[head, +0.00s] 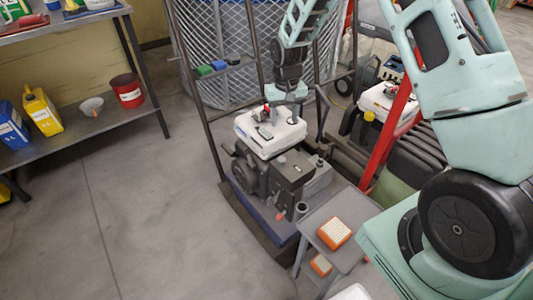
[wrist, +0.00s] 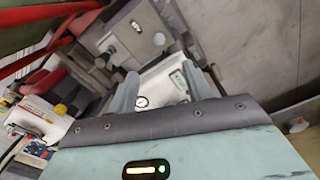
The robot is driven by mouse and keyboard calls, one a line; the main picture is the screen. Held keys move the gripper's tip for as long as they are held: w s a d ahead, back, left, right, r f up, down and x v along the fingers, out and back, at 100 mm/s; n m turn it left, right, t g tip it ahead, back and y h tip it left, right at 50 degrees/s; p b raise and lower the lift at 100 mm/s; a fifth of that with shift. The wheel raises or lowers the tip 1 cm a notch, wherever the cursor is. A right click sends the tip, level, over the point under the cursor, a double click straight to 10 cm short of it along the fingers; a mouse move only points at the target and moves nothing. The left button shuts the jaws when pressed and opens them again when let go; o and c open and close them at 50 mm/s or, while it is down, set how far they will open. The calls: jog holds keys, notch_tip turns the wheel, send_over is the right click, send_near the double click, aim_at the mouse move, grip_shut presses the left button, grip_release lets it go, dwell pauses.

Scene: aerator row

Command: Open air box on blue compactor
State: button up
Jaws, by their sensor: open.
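The blue compactor (head: 262,212) stands in the middle of the head view, with a blue base, a grey engine and a white tank (head: 252,143) on top. A dark grey box (head: 291,172) on the engine's near side looks like the air box; it seems closed. What looks like the same box (wrist: 125,38) shows at the top of the wrist view with a small knob. My gripper (head: 284,110) points down over the white tank. In the wrist view its open fingers (wrist: 168,88) have the white tank top between them, with a gauge (wrist: 141,101). Contact cannot be told.
A small grey stand (head: 310,222) with orange filter-like blocks (head: 334,233) is close in front. A red-framed machine (head: 388,140) stands at right. A shelf (head: 75,125) with containers is at left. Dark frame bars rise beside the compactor. The left floor is clear.

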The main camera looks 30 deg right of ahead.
jog(key=b, duration=0.2)
send_near(282, 159)
notch_tip(282, 159, down, 8)
jog(key=shift+f, duration=0.25)
grip_shut()
